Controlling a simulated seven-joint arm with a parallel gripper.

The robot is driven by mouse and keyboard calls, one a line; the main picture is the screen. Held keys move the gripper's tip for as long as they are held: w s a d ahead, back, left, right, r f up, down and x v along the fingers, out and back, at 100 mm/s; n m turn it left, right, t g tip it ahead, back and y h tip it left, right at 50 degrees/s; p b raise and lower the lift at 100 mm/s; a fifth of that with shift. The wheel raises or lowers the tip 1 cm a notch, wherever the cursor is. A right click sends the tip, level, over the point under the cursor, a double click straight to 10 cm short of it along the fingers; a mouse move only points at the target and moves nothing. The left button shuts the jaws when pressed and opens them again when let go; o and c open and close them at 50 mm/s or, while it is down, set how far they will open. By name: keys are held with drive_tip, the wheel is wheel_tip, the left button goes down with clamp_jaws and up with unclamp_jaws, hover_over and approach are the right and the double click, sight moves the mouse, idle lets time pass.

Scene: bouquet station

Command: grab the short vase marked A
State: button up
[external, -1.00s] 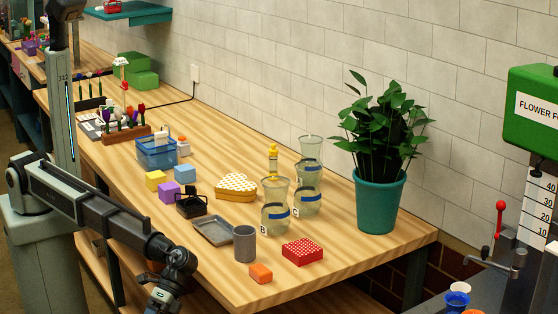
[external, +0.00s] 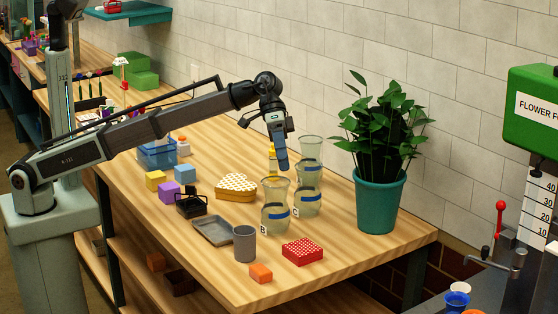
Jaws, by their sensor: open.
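A clear glass vase (external: 276,220) with a blue band stands on the wooden table. Its small tag looks like a B. Behind and to its right is more clear glass (external: 308,205) with two blue bands and another small tag. I cannot tell whether this is one tall vase or two in line, and no letter A is readable. My gripper (external: 282,166) points down, open and empty, above and behind the front vase and just left of the rear glass. It partly hides a yellow bottle (external: 272,160). Contact with the glass cannot be judged.
A potted plant (external: 380,205) stands right of the vases. Bare tabletop (external: 360,254) shows at the front right.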

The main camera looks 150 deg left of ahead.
drive_tip(key=s+a+n+g+y, duration=0.2)
drive_tip(key=s+a+g+y, duration=0.15)
drive_tip(key=s+a, duration=1.15)
drive_tip(key=g+y, duration=0.3)
hover_over(311, 141)
drive_tip(key=w+d, duration=0.3)
drive_tip(key=d, duration=0.1)
wheel_tip(311, 141, down, 6)
drive_tip(key=shift+n, duration=0.4)
drive_tip(key=shift+s+x, duration=0.2)
drive_tip(key=shift+x, duration=1.15)
drive_tip(key=shift+s+x, duration=0.2)
drive_tip(key=shift+x, duration=1.1)
drive_tip(key=c, duration=1.8)
clamp_jaws()
drive_tip(key=shift+r, duration=0.1)
